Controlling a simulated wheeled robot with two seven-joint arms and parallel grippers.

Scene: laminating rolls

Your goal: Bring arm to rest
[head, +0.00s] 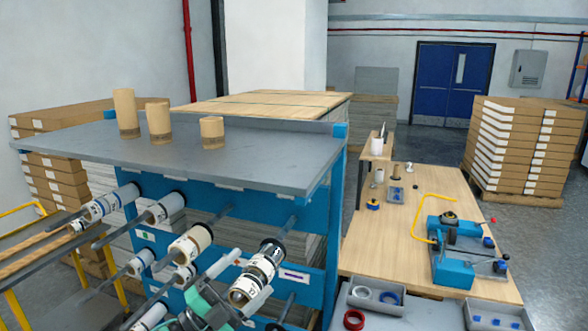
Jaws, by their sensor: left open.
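My left gripper (238,281) is at the bottom centre, in front of the blue rack (312,262). It is open, its pale fingers spread and its green-grey body running off the bottom edge. A laminating roll (268,257) sits on a rod close to the gripper's right finger, with another roll (244,290) just below it. Whether the fingers touch these rolls I cannot tell. More rolls hang on the rack's rods to the left, among them a cream roll (190,244) and a white roll (166,208). My right gripper is not in view.
The rack's grey top (250,165) carries three brown cores (159,122). A wooden bench (384,250) at right holds a blue device (455,262) with a yellow handle. Grey bins (375,297) stand at its near end. Stacked boxes (525,145) stand behind.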

